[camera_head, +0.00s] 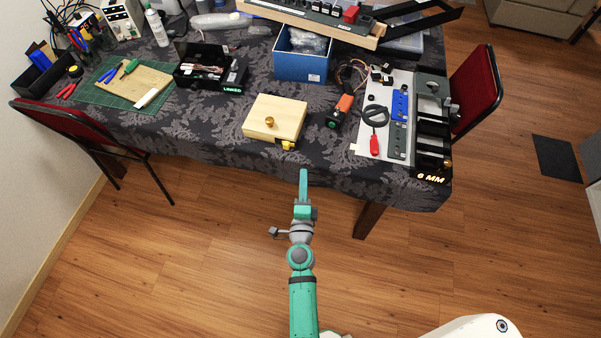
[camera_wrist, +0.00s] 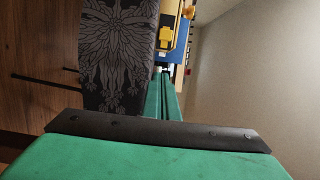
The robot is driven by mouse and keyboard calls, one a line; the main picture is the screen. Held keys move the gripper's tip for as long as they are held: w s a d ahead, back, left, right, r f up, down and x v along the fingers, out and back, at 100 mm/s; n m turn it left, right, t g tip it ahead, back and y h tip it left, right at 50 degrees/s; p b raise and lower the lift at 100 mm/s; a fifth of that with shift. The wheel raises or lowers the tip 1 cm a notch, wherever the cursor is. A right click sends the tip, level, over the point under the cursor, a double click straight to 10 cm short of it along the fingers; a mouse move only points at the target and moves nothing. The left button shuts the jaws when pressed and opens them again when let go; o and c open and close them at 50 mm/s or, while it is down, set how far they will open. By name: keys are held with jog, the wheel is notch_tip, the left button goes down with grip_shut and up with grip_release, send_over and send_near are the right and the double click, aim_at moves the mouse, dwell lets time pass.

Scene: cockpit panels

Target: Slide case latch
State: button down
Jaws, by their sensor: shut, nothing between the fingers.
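The case is a light wooden box (camera_head: 275,115) with a round brass knob on its lid, lying closed near the front edge of the table. Its yellow latch (camera_head: 288,145) is on the front side, toward the right corner. In the wrist view the yellow latch (camera_wrist: 166,40) shows at the top, just beyond my fingers. My gripper (camera_head: 303,172) is teal, shut and empty, in front of the table edge and a little right of the latch, apart from it in the head view. The wrist view also shows my gripper's long teal fingers (camera_wrist: 168,78) together.
A dark patterned cloth covers the table (camera_head: 215,130). Right of the case are an orange-and-black device (camera_head: 342,108) and a panel with a blue block (camera_head: 400,105). Behind it are a blue bin (camera_head: 302,64) and a black box (camera_head: 203,74). Red chairs stand at both sides.

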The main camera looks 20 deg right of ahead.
aim_at(303, 158)
jog(key=x, duration=0.8)
jog(key=shift+w+a, duration=0.65)
jog(key=shift+a, duration=0.2)
jog(key=shift+w+a, duration=0.55)
jog(key=shift+a, duration=0.15)
jog(key=shift+w, duration=0.15)
